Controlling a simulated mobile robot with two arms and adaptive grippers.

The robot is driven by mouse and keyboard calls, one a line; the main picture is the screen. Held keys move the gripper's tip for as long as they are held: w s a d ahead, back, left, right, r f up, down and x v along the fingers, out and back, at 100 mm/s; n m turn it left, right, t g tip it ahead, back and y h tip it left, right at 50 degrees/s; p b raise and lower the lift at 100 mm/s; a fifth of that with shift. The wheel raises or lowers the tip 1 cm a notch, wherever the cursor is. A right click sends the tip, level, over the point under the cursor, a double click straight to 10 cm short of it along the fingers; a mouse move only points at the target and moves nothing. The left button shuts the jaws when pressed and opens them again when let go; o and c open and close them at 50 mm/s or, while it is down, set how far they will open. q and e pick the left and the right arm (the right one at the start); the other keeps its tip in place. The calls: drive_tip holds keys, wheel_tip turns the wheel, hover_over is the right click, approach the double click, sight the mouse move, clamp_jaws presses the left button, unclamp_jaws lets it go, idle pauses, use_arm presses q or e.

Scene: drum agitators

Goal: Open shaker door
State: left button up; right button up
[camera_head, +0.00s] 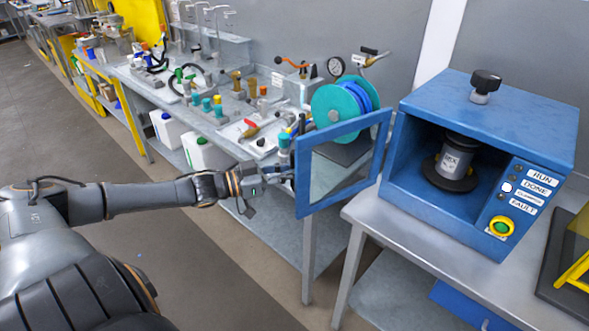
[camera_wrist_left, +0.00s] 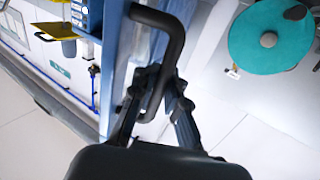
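The blue shaker (camera_head: 489,118) stands on a metal table at the right. Its blue-framed door (camera_head: 301,187) with a clear window is swung wide open to the left, so the chamber shows a dark canister (camera_head: 455,160) upright inside. My left gripper (camera_head: 284,177) reaches in from the left to the door's outer edge. In the left wrist view the black bar handle (camera_wrist_left: 176,42) on the door (camera_wrist_left: 118,60) runs between the fingers of my left gripper (camera_wrist_left: 154,82), which look closed around it. In the head view the handle is mostly hidden. My right gripper is not in view.
The shaker's front panel (camera_head: 520,205) has labelled lights and a green button with a yellow ring. A teal and blue reel (camera_head: 330,100) stands behind the door on a cluttered bench. Open floor (camera_head: 190,260) lies left of the shaker table (camera_head: 375,218).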

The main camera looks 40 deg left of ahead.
use_arm(q)
drive_tip(key=shift+o, duration=0.5)
drive_tip(key=shift+s+a, duration=0.2)
drive_tip(key=v, duration=1.2)
idle(0.8)
